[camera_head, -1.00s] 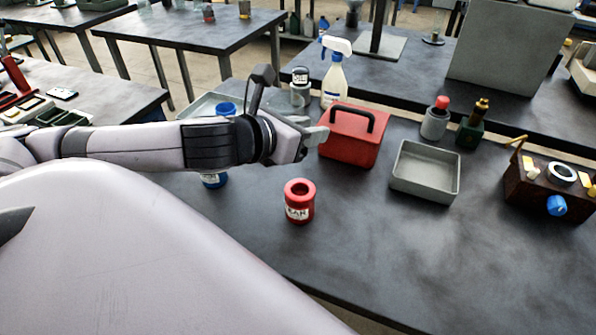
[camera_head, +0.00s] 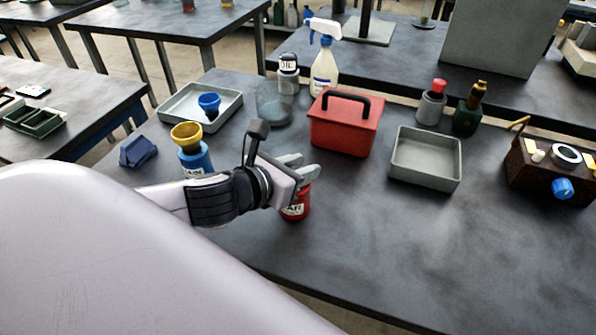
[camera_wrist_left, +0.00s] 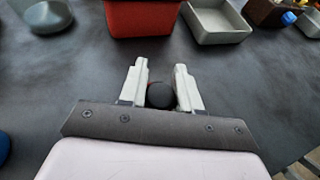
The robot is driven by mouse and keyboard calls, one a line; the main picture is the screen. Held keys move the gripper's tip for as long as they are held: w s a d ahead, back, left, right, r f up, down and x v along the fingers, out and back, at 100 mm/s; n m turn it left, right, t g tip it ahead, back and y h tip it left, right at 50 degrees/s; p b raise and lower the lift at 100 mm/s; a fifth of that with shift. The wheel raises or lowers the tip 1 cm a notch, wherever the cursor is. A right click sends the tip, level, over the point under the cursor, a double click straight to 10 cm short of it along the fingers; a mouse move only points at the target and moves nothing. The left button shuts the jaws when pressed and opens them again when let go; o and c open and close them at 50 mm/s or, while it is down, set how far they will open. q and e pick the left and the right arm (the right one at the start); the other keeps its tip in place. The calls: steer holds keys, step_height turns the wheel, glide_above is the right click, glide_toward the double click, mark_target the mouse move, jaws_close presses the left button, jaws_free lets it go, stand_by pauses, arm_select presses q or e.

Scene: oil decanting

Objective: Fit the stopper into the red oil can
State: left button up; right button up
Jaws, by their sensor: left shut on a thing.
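The red oil can (camera_head: 297,210) stands upright on the grey bench, with part of its label showing. My left gripper (camera_head: 304,168) is directly over it and hides its mouth. In the left wrist view, my left gripper (camera_wrist_left: 161,75) is shut on the dark, round-topped stopper (camera_wrist_left: 161,94). Small bits of red show beside the stopper, low between the fingers. The stopper is hidden in the head view. I cannot tell whether it is above the can's mouth or in it. My right gripper is not in view.
A red toolbox (camera_head: 344,130) and an empty grey tray (camera_head: 425,182) stand behind and to the right. A blue can with a yellow funnel (camera_head: 187,137) stands left of my gripper. A tray with a blue funnel (camera_head: 209,103) is behind. The bench front right is clear.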

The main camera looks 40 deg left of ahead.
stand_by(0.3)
arm_select(q)
steer(key=o, duration=1)
steer(key=shift+f, duration=0.1)
steer(key=shift+o, duration=0.2)
